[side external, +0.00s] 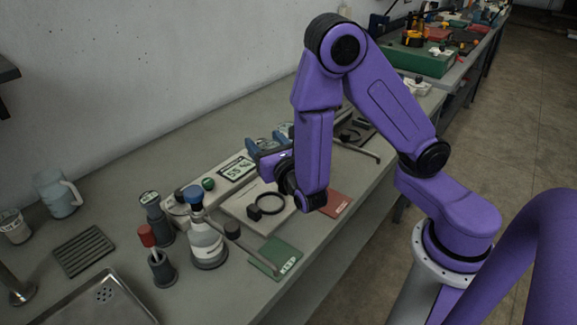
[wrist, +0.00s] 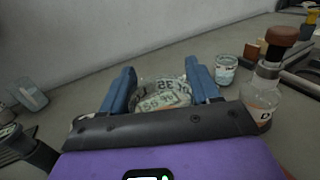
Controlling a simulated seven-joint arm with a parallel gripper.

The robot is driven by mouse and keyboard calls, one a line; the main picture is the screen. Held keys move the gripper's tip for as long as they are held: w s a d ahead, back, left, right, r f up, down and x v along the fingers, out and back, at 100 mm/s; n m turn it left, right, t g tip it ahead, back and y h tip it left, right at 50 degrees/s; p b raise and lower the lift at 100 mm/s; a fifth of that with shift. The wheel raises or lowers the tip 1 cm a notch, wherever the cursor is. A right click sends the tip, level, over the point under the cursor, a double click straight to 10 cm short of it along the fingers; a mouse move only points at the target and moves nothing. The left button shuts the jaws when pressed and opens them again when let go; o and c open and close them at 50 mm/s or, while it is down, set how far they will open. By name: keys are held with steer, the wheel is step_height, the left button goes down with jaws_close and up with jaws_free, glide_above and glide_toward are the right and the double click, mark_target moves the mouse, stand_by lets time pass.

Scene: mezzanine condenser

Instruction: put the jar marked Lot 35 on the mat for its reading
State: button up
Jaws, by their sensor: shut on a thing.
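My gripper (side external: 268,145) hangs over the back part of the bench in the side view. In the wrist view its blue fingers (wrist: 161,72) are shut on a clear jar (wrist: 162,96). The jar's pale label has dark lettering that appears upside down; it seems to include "35" but is hard to read. The jar is hidden in the side view. A green mat (side external: 276,258), lettered what looks like "KEEP", lies near the bench's front edge. A red mat (side external: 337,203) lies to its right, its lettering too small to read. A display (side external: 237,168) seems to show "55 %".
A pale plate (side external: 235,212) with a black ring (side external: 267,204) lies below the gripper. A blue-capped flask (side external: 207,242), a red-topped bottle (side external: 160,268) and a dark bottle (side external: 155,217) stand to the left. A glass mug (side external: 58,194) and ribbed rack (side external: 84,250) are farther left.

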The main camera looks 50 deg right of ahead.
steer(key=s+d+f+m+g+h, duration=0.3)
steer(key=s+d+m+g+h, duration=0.9)
steer(key=g, duration=0.4)
steer(key=shift+m+y, duration=0.6)
steer(key=shift+y, duration=0.1)
steer(key=shift+s+a+f, duration=0.1)
steer(key=shift+s+f, duration=0.1)
steer(key=shift+f, duration=1.6)
steer(key=shift+s+a+f, duration=0.1)
steer(key=shift+s+f, duration=0.05)
steer(key=shift+f, duration=1.65)
steer(key=o, duration=1.1)
steer(key=shift+f, duration=0.1)
